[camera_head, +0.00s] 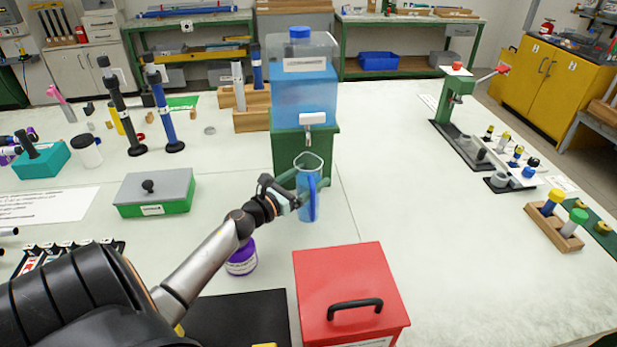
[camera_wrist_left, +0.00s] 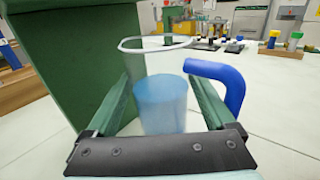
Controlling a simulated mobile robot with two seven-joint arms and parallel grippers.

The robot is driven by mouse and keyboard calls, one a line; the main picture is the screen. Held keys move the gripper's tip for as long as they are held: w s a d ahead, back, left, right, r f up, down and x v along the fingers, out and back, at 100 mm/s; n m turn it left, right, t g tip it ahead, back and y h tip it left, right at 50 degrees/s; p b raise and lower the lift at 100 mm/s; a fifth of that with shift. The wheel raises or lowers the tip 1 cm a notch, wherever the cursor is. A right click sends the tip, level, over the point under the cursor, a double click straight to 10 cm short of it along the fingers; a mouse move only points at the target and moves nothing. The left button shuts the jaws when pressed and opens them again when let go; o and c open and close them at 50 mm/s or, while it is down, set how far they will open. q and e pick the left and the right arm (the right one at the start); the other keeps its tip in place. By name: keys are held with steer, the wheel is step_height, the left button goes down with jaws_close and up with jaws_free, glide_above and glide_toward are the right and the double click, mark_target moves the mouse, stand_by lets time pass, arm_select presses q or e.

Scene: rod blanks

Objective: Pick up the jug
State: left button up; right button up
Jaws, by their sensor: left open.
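The jug (camera_head: 309,203) is a clear, blue-tinted vessel with a blue handle, upright on the white table in front of the water dispenser's tap. In the left wrist view the jug (camera_wrist_left: 160,103) shows its pale rim, and its blue handle is on the right. My left gripper (camera_head: 305,180) is at the jug in the head view. In the left wrist view its green fingers (camera_wrist_left: 166,92) are open, one on each side of the jug; whether they touch it I cannot tell. My right gripper is not in view.
The water dispenser (camera_head: 303,85) stands on a green stand (camera_head: 289,151) just behind the jug. A red box (camera_head: 345,285) with a black handle is in front, and a purple-lidded jar (camera_head: 241,260) is at the left.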

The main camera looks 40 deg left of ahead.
arm_select(q)
jaws_close()
steer(key=shift+w+r, duration=0.1)
stand_by(0.7)
